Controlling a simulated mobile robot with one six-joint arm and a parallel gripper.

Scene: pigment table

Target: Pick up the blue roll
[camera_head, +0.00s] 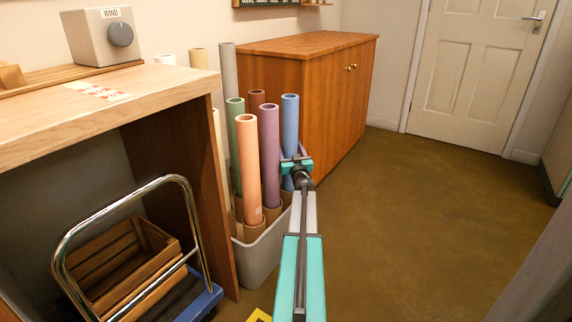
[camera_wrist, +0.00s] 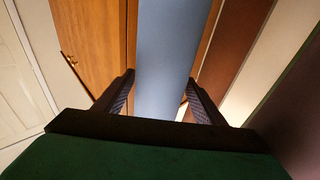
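The blue roll (camera_head: 290,118) stands upright at the right side of a pale bin of rolls in the head view. My gripper (camera_head: 294,163) is at its lower visible part, in front of it, and hides some of it. In the wrist view the blue roll (camera_wrist: 170,50) runs up the middle, between the lines of the two dark fingers of my gripper (camera_wrist: 161,82). The fingers are apart, with a light gap beside the right one. I cannot tell whether the fingertips touch the roll.
The pale bin (camera_head: 262,258) also holds an orange roll (camera_head: 248,165), a purple roll (camera_head: 269,140), a green roll (camera_head: 235,130) and others close by. A wooden cabinet (camera_head: 330,95) stands right behind. A workbench (camera_head: 120,95) and a trolley (camera_head: 80,235) are left. Floor at right is clear.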

